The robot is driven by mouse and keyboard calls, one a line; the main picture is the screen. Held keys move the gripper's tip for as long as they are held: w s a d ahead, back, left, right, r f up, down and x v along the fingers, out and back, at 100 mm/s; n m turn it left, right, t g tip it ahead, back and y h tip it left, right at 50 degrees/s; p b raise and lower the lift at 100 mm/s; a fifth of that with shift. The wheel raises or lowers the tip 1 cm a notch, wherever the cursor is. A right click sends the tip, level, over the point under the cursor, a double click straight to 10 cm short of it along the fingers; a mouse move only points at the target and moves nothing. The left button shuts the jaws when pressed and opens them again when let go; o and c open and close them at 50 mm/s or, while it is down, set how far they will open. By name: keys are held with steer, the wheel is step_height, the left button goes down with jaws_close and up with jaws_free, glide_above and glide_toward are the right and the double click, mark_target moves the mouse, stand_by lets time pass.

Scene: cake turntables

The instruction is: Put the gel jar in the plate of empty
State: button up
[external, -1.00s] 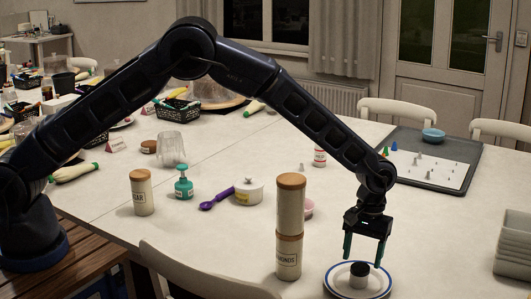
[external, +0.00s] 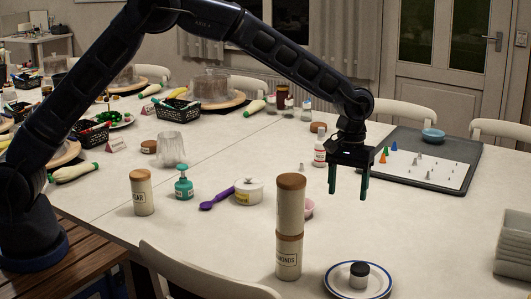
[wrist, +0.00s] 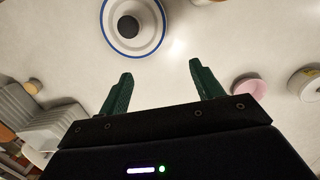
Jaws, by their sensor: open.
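A small white jar with a black lid, which looks like the gel jar (external: 359,276), stands upright on a white plate with a blue rim (external: 382,283) at the front right of the table. In the wrist view the jar's dark lid (wrist: 129,25) shows near the middle of the plate (wrist: 156,40), at the top. Nothing else is on that plate. My gripper (external: 348,192) is open and empty. It is in the air above the table, behind and above the plate, apart from the jar. Both fingers (wrist: 160,72) show bare in the wrist view.
A tall stack of two cork-lidded canisters (external: 290,220) stands left of the plate, with a pink bowl (external: 308,207) behind it. A dark tray with a game board (external: 430,165) lies at the back right. Stacked pale containers (external: 513,245) stand at the right edge. The table between is clear.

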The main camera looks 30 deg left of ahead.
steer(key=w+a+r+t+h, duration=0.1)
steer(key=a+r, duration=0.9)
steer(key=a, duration=0.4)
steer(key=w+a+r+t, duration=0.1)
steer(key=w+a+r, duration=0.1)
steer(key=a+r, duration=0.9)
steer(key=s+a+r+t, duration=0.1)
steer(key=s+a+r, duration=0.25)
steer(key=a, duration=0.65)
steer(key=s+a+r, duration=0.2)
steer(key=s+a, duration=0.3)
steer(key=a, duration=0.5)
steer(key=s+a+f+t+y, duration=0.1)
steer(key=s+a+f+t, duration=0.1)
steer(key=s+a, duration=1.6)
steer(key=s+f, duration=0.1)
steer(key=s, duration=0.2)
steer(key=shift+s+a+f+t+y, duration=0.15)
steer(key=shift+s+a+t+y, duration=0.15)
steer(key=shift+t, duration=0.1)
